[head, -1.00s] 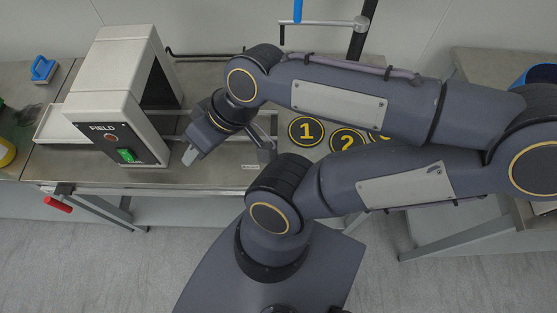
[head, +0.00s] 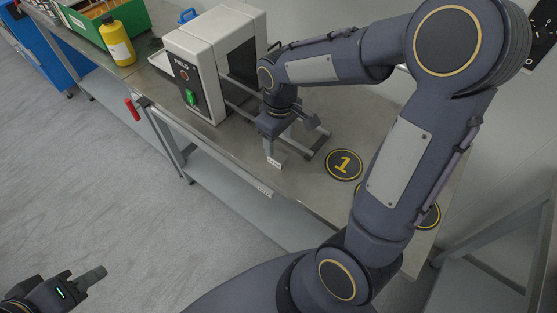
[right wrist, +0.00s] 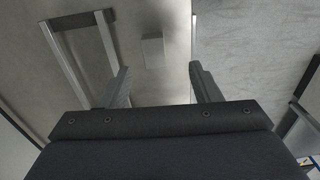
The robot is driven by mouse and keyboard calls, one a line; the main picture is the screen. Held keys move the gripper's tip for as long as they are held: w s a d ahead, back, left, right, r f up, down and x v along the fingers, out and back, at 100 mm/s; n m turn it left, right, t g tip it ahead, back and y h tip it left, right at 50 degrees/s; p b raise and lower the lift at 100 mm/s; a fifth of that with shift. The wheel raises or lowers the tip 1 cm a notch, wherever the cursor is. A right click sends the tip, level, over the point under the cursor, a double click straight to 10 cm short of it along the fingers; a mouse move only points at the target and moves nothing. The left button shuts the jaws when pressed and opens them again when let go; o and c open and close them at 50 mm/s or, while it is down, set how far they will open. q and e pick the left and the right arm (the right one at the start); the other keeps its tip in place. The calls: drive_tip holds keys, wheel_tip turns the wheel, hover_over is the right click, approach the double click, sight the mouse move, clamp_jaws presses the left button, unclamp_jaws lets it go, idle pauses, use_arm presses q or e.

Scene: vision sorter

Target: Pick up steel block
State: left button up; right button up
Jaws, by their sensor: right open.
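A small pale grey block (right wrist: 152,50), which looks like the steel block, lies on the bench in the right wrist view. It is ahead of my right gripper (right wrist: 165,88), whose two fingers are apart with nothing between them. In the head view my right gripper (head: 289,136) points down over the bench, right of the FIELD machine; I cannot make out the block there, and the gripper may hide it. My left gripper (head: 92,277) shows at the lower left, away from the bench; its jaw gap is unclear.
The white FIELD machine (head: 207,62) stands left of my right gripper, with metal rails (head: 318,142) beside it. A round marker "1" (head: 344,164) lies to the right. A yellow bottle (head: 117,42) and a green bin (head: 128,16) stand at the far left.

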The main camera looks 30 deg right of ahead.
sight(278, 155)
drive_tip(key=f, duration=0.2)
drive_tip(key=w+f, duration=0.1)
drive_tip(key=f, duration=0.5)
drive_tip(key=shift+w+d+f, duration=0.15)
drive_tip(key=shift+d, duration=0.1)
clamp_jaws()
